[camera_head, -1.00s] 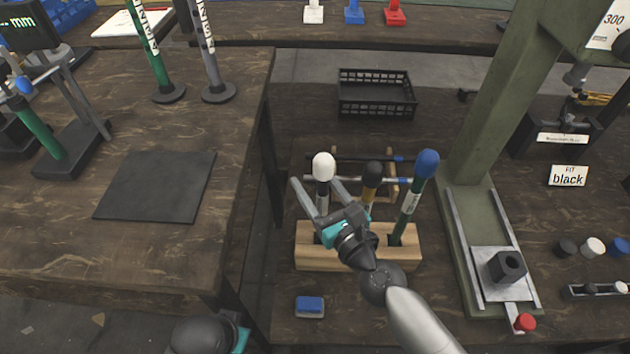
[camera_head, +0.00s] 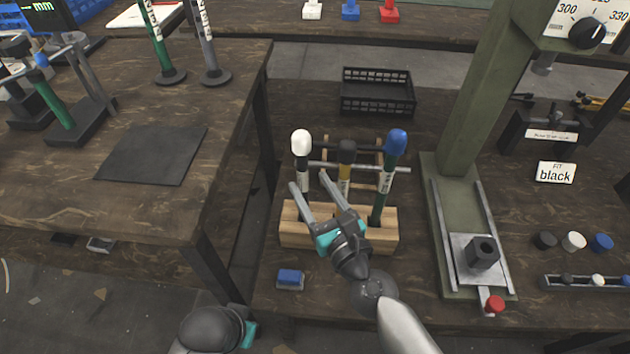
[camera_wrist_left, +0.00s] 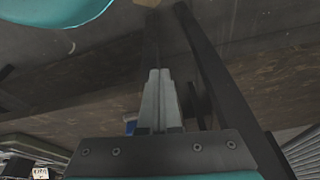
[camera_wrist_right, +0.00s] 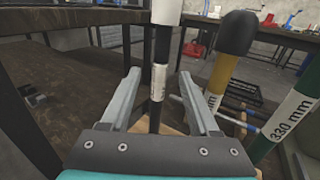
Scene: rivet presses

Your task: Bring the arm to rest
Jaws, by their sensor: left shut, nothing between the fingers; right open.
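My right gripper (camera_head: 308,181) is open in front of the wooden block (camera_head: 338,233). The white-capped rod (camera_head: 302,160) shows between its fingers in the head view. In the right wrist view the rod (camera_wrist_right: 161,75) also shows between the open fingers (camera_wrist_right: 158,74); the jaws are not closed on it. I cannot tell whether it is between or just beyond the tips. My left gripper shows in the left wrist view (camera_wrist_left: 158,73) with fingers together and empty. In the head view only the left arm's wrist shows at the bottom edge; its fingers are hidden.
Black-and-yellow (camera_head: 345,160) and blue-capped (camera_head: 390,170) rods stand in the block, close to the right gripper. The green press (camera_head: 470,130) stands right. A table (camera_head: 225,110) is left. A black crate (camera_head: 377,92) is behind.

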